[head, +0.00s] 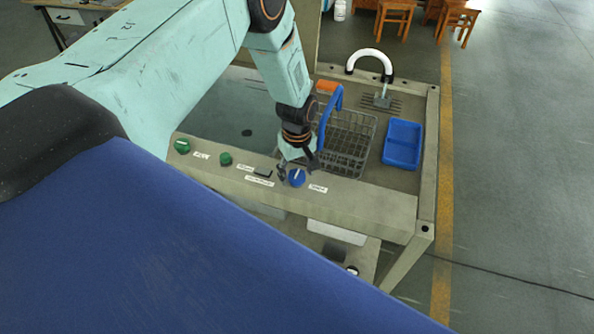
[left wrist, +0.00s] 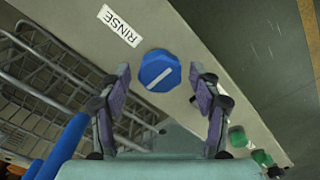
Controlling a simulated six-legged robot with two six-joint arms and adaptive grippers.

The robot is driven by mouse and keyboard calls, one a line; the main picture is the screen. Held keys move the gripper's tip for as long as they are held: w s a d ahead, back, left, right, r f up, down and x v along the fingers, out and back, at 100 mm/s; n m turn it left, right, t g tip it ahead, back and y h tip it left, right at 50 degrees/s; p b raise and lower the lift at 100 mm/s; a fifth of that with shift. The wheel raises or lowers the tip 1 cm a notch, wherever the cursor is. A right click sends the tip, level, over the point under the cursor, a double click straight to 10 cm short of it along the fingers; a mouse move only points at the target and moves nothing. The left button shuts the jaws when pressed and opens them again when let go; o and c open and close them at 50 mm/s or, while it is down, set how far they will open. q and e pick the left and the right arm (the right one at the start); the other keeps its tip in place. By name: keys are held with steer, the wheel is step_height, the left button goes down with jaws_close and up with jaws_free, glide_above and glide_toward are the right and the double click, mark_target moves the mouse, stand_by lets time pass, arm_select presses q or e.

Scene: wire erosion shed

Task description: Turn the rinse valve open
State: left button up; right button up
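The rinse valve is a blue knob (head: 297,178) with a white line across its face, on the front ledge of the bench. The RINSE label (left wrist: 120,25) sits beside the knob (left wrist: 160,71) in the left wrist view, where the white line runs diagonally. My left gripper (head: 297,170) is at the knob, pointing down. In the left wrist view its two fingers (left wrist: 160,69) are open, one on each side of the knob, with a visible gap on both sides. I cannot tell how far down the fingertips reach. My right gripper is not in view.
A wire basket (head: 350,143) with a blue handle (head: 330,118) stands just behind the knob. Green knobs (head: 225,159) and a dark switch (head: 263,172) lie left along the ledge.

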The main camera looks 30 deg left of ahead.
mark_target(297, 175)
arm_select(q)
steer(key=shift+r, duration=0.1)
step_height(297, 175, up, 12)
stand_by(0.6)
stand_by(0.5)
steer(key=s+d+f+m+t+b, duration=0.1)
steer(key=s+d+f+m+b, duration=0.1)
steer(key=f, duration=0.2)
steer(key=s+d+f+m+t+b, duration=0.1)
steer(key=s+d+f+m+b, duration=0.1)
steer(key=f, duration=0.3)
steer(key=s+d+f+m+t+b, duration=0.1)
steer(key=s+f+m+b, duration=0.1)
steer(key=f+m, duration=0.2)
steer(key=shift+s+d+f+t+h+b, duration=0.3)
steer(key=shift+s+d+f+b, duration=0.1)
steer(key=shift+f, duration=0.1)
steer(key=s+d+f+m+g+b, duration=0.2)
steer(key=s+f+m+g+b, duration=0.1)
steer(key=s+f+b, duration=1.4)
steer(key=s+f, duration=0.5)
steer(key=s, duration=0.3)
steer(key=shift+s+m+g, duration=0.3)
